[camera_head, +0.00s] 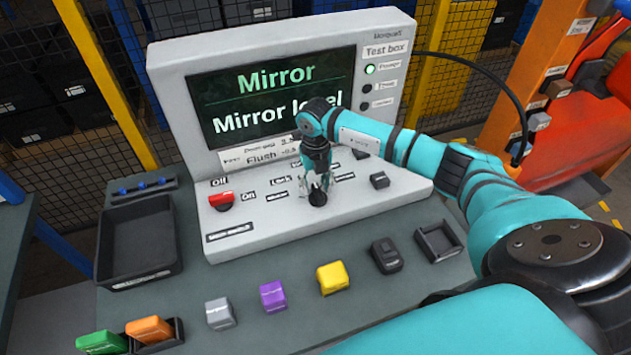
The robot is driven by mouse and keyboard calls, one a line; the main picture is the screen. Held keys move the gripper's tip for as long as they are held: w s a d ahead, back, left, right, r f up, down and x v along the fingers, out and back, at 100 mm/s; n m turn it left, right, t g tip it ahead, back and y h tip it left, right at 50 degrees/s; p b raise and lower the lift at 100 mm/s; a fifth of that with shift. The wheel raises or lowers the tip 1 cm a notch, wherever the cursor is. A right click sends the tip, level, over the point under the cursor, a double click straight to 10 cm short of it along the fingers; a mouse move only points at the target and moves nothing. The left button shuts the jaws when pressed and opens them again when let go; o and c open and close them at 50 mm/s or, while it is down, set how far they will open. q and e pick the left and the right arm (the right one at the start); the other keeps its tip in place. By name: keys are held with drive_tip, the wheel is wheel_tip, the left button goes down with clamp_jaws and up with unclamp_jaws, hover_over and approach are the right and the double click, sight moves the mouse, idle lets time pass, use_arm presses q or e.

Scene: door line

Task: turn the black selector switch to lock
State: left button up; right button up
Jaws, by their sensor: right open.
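The test box (170,90) stands on the bench with a sloped front panel. A black knob, seemingly the black selector switch (318,198), sits mid-panel below small labels that are partly hidden and too small to read surely. My right gripper (316,183) points down directly over this knob, with its open fingers at or around it. I cannot tell whether they touch it. The fingers hide much of the knob, so its pointing direction is unclear. My left gripper is not in view.
A red switch (221,200) marked Off and On sits left on the panel. Another black control (379,181) is to the right. The screen (235,128) reads "Mirror". In front lie grey (220,313), purple (273,296) and yellow (332,278) blocks. An empty black tray (170,235) is left.

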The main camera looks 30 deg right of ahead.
drive_tip(key=shift+f, duration=0.4)
drive_tip(key=shift+c, duration=0.4)
clamp_jaws()
drive_tip(key=n+b, duration=0.2)
drive_tip(key=b, duration=0.1)
drive_tip(key=shift+w+a+f+n, duration=0.1)
drive_tip(key=shift+a+f+n, duration=0.1)
drive_tip(key=shift+n, duration=0.2)
drive_tip(key=shift+a+r+n+b, duration=0.1)
drive_tip(key=shift+a+n+b, duration=0.05)
drive_tip(key=shift+n+b, duration=0.55)
drive_tip(key=shift+a+r+n+b, duration=0.1)
drive_tip(key=shift+n+b, duration=0.35)
drive_tip(key=shift+n, duration=0.35)
drive_tip(key=shift+r, duration=0.1)
